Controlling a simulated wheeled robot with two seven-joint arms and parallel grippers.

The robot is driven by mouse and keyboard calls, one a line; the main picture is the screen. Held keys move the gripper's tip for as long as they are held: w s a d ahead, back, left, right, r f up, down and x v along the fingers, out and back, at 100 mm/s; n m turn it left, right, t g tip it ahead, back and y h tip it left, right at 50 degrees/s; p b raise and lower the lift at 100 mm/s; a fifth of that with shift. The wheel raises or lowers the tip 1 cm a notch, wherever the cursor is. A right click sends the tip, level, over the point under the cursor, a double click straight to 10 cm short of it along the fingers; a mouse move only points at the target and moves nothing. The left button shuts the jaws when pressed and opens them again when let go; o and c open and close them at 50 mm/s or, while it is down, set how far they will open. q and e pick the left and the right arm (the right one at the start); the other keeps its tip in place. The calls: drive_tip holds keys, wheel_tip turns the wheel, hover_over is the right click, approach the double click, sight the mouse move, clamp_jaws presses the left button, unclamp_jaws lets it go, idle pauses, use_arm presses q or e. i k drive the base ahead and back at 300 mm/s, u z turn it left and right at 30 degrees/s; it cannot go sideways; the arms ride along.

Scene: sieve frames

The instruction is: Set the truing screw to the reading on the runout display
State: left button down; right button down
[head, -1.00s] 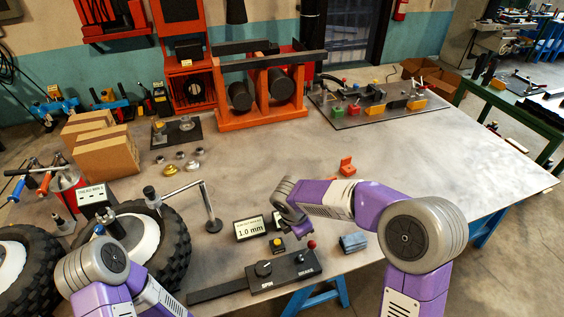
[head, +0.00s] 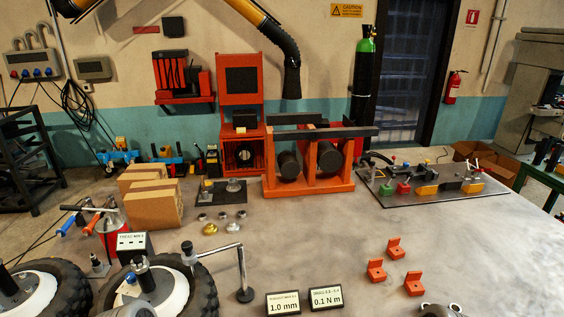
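The runout display (head: 283,302) stands at the bottom middle of the head view and reads 1.0 mm. A second display (head: 326,299) beside it reads 0.1 N m. Two wheels with black tyres, a left one (head: 68,282) and a right one (head: 205,292), lie at the bottom left, with dark upright parts at their white hubs. I cannot make out which part is the truing screw. A metal gauge arm on a post (head: 243,272) reaches over the right wheel. Neither gripper shows; only a bit of grey, likely my arm, appears at the bottom edge.
Three orange brackets (head: 376,271) sit on the bench at right. Cardboard boxes (head: 153,200), an orange stand with two dark rollers (head: 308,188) and a tool board (head: 435,187) stand along the back.

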sight(130, 277)
drive_tip(key=u, duration=1.25)
